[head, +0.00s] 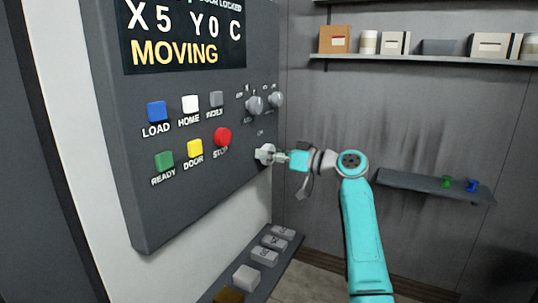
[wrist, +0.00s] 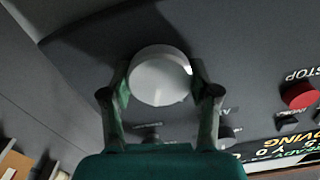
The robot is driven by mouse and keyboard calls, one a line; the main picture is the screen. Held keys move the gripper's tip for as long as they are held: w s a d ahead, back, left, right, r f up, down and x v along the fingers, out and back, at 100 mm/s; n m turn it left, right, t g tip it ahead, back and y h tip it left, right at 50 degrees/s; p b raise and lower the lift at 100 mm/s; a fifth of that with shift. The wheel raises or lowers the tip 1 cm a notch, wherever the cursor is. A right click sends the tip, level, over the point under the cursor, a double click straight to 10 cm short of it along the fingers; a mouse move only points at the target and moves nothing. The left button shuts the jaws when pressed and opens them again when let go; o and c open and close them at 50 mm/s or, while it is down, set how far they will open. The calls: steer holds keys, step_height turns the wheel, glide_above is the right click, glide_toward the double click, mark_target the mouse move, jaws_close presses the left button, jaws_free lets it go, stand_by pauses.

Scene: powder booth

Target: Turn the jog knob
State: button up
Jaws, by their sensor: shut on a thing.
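The jog knob (wrist: 160,80) is a round, light grey knob on the dark control panel (head: 190,75). In the wrist view it sits between the two fingers of my gripper (wrist: 160,92), one finger on each side. My gripper is shut on it. In the head view the gripper (head: 274,156) reaches the knob (head: 263,153) at the panel's lower right, and the fingers partly cover it. The panel's display (head: 185,38) reads "X5 Y0 C" and "MOVING".
Two more grey knobs (head: 255,105) sit above on the panel. A red STOP button (head: 222,138) is to the left, among several coloured buttons. A ledge with grey blocks (head: 265,254) lies below. Shelves with boxes (head: 335,39) are on the back wall.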

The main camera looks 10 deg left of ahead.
steer(key=m, duration=0.4)
steer(key=shift+m, duration=0.3)
steer(key=m, duration=0.5)
steer(key=shift+w+f+m, duration=0.1)
steer(key=shift+m, duration=0.2)
steer(key=m, duration=0.5)
steer(key=shift+f, duration=0.1)
steer(key=shift+m, duration=2.8)
steer(key=o, duration=1.2)
steer(key=shift+c, duration=0.2)
steer(key=shift+d, duration=0.15)
steer(key=v, duration=1.1)
steer(key=shift+d, duration=0.4)
